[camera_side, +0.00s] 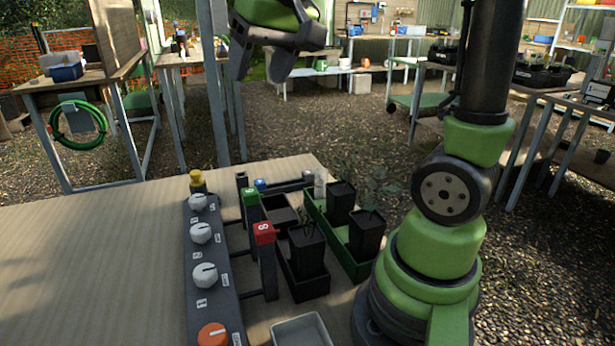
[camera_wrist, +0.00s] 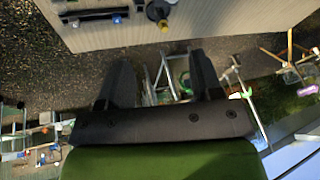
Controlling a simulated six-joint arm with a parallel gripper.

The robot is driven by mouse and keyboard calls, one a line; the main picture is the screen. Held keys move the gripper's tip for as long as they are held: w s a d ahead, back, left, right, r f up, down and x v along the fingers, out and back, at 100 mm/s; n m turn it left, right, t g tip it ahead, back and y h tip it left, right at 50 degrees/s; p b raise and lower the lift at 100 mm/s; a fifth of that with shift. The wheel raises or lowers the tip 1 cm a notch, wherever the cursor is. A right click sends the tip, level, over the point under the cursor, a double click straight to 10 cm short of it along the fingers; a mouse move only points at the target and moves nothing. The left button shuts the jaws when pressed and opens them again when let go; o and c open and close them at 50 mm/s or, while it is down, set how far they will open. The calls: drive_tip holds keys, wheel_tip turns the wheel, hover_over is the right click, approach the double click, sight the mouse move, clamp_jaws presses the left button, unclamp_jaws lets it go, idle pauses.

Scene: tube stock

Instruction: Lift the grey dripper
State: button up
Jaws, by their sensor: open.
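My gripper (camera_side: 262,66) is open and empty, high above the far end of the table in the side view. Its two dark fingers stand wide apart in the wrist view (camera_wrist: 160,72). I cannot clearly make out a grey dripper. A small pale grey upright piece (camera_side: 320,183) stands by the green tray's far end and may be it. A dark bar (camera_side: 285,186) with a small blue piece (camera_side: 260,184) lies near it, well below my gripper. The bar shows at the top of the wrist view (camera_wrist: 92,14), with the blue piece (camera_wrist: 116,20) on it.
A grey panel (camera_side: 217,265) carries several white knobs, an orange knob (camera_side: 212,335) and a yellow one (camera_side: 196,178). Green (camera_side: 250,196) and red (camera_side: 265,232) numbered posts stand beside black pots (camera_side: 306,248) and a green tray (camera_side: 313,208). The table's left side is clear.

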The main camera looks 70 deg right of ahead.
drive_tip(key=w+d+f+m+g, duration=0.15)
drive_tip(key=w+d+f, duration=0.4)
drive_tip(key=d, duration=0.55)
drive_tip(key=m+g, duration=0.2)
drive_tip(key=g, duration=0.1)
hover_over(308, 172)
wheel_tip(308, 172, down, 20)
drive_tip(key=shift+f, duration=0.1)
drive_tip(key=shift+a+f, duration=0.1)
drive_tip(key=shift+f, duration=2.65)
drive_tip(key=shift+c, duration=0.4)
drive_tip(key=c, duration=0.9)
